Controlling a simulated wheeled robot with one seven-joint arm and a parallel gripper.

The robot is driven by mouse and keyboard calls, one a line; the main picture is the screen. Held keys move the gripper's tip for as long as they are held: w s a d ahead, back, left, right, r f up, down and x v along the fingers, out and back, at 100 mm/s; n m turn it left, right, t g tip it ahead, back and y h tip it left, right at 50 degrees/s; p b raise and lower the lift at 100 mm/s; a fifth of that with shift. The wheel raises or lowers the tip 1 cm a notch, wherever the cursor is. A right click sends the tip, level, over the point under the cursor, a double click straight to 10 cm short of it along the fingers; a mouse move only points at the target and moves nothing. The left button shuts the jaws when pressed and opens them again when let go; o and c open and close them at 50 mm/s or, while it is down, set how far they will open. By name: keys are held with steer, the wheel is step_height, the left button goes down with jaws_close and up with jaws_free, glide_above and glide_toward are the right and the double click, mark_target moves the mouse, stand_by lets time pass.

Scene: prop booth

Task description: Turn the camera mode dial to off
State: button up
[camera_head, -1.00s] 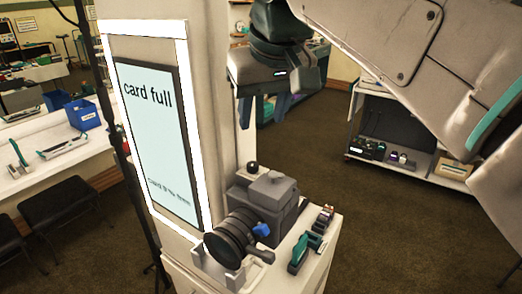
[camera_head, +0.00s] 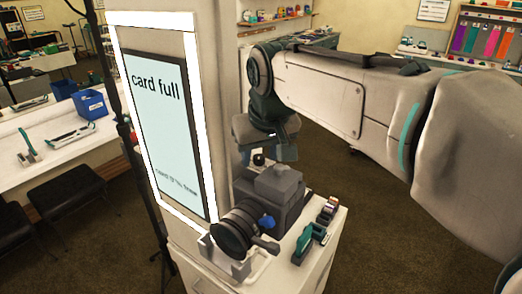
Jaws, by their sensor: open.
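The dark grey camera (camera_head: 275,190) sits on a white cabinet (camera_head: 318,255), its big black lens (camera_head: 237,230) pointing toward the lower left. A small blue knob (camera_head: 267,222) shows beside the lens. A round black knob (camera_head: 258,158) shows just behind the camera's top; I cannot tell whether this or another part is the mode dial. My gripper (camera_head: 267,152) is open and empty, pointing down above and behind the camera body. Its fingers appear around the black knob in the picture, but I cannot tell the depth or any contact.
A teal tape dispenser (camera_head: 303,243) and a small rack (camera_head: 327,210) sit to the camera's right. A white bench (camera_head: 60,140) with a blue bin (camera_head: 92,104) is at left.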

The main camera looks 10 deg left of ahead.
steer(key=shift+c, duration=0.3)
jaws_close()
steer(key=n, duration=0.2)
steer(key=n+g+y, duration=0.1)
steer(key=n, duration=0.1)
steer(key=n+g+b, duration=0.1)
steer(key=n, duration=0.1)
steer(key=shift+w+d+y, duration=0.25)
steer(key=shift+w+y, duration=0.05)
steer(key=n+g, duration=0.1)
steer(key=n, duration=0.2)
steer(key=n+g, duration=0.1)
steer(key=n, duration=0.1)
steer(key=shift+w+n+y, duration=0.2)
steer(key=shift+n+y, duration=0.1)
steer(key=shift+n, duration=0.1)
steer(key=shift+o, duration=0.3)
jaws_free()
